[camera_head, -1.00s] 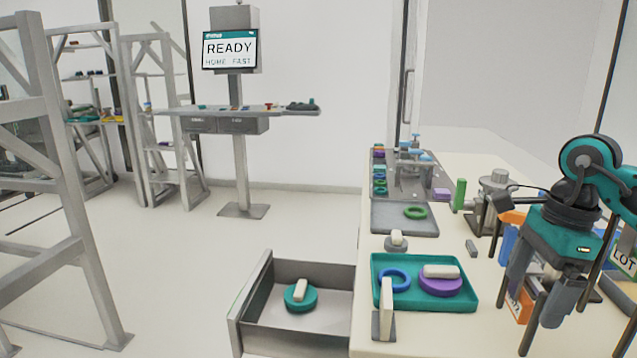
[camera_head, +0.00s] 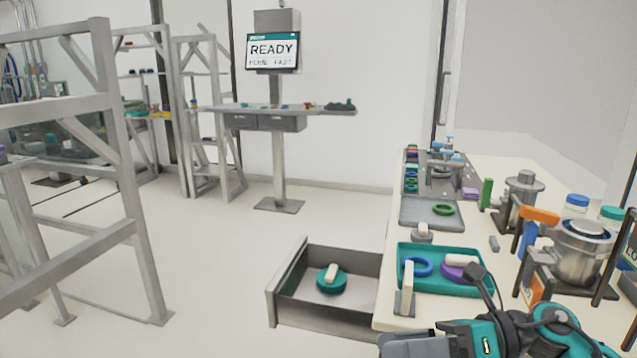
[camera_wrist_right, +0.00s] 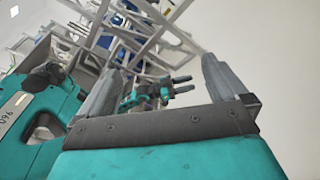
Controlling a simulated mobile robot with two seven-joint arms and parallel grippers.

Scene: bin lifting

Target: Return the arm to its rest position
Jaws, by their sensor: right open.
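My right gripper (camera_head: 412,345) is low at the bottom edge of the head view, in front of the bench and pointing left, with its arm coming in from the right. In the right wrist view its two grey fingers (camera_wrist_right: 162,64) stand wide apart with nothing between them. Beyond the fingers, a small teal and dark shape with two prongs (camera_wrist_right: 178,86) shows; it may be my left gripper, but it is too small to be sure. The left gripper is not seen in the head view.
A teal tray (camera_head: 402,277) with a blue ring and purple disc sits on the bench (camera_head: 384,312), just beyond my right arm. An open drawer (camera_head: 290,275) holds a teal disc and pale block. A canister (camera_head: 582,255) stands at right.

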